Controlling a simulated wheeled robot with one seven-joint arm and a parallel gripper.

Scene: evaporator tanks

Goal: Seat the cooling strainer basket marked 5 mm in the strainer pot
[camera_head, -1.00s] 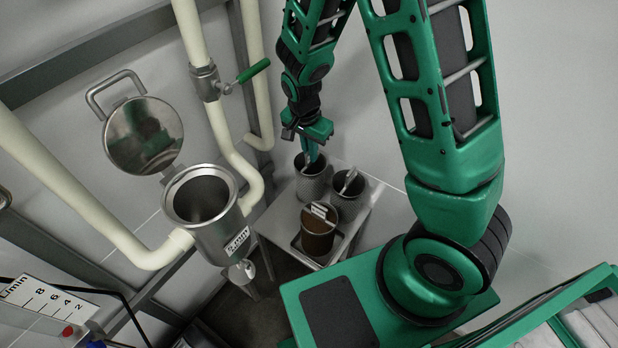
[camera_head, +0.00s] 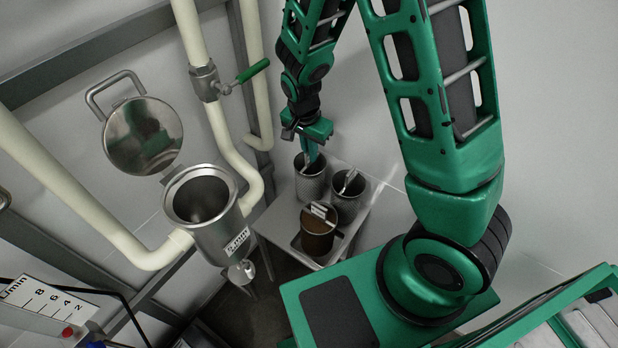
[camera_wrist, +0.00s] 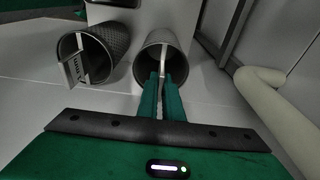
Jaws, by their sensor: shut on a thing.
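The strainer pot (camera_head: 200,203) stands open at the left, with its round lid (camera_head: 143,135) tipped back and a 5 mm label (camera_head: 237,240) on its side. The pot looks empty. My gripper (camera_head: 311,158) points down over the far-left basket (camera_head: 311,184) on the stand. In the wrist view my gripper (camera_wrist: 162,84) is shut on the upright handle strip of that basket (camera_wrist: 161,45). A second mesh basket (camera_head: 348,203) is beside it; its tag shows in the wrist view (camera_wrist: 74,70) but is too small to read surely. The held basket's marking is hidden.
A brown-filled basket (camera_head: 318,234) sits at the front of the stand (camera_head: 279,219). Cream pipes (camera_head: 225,135) and a green-handled valve (camera_head: 252,71) rise between the pot and my arm. A flow scale (camera_head: 45,305) is at lower left.

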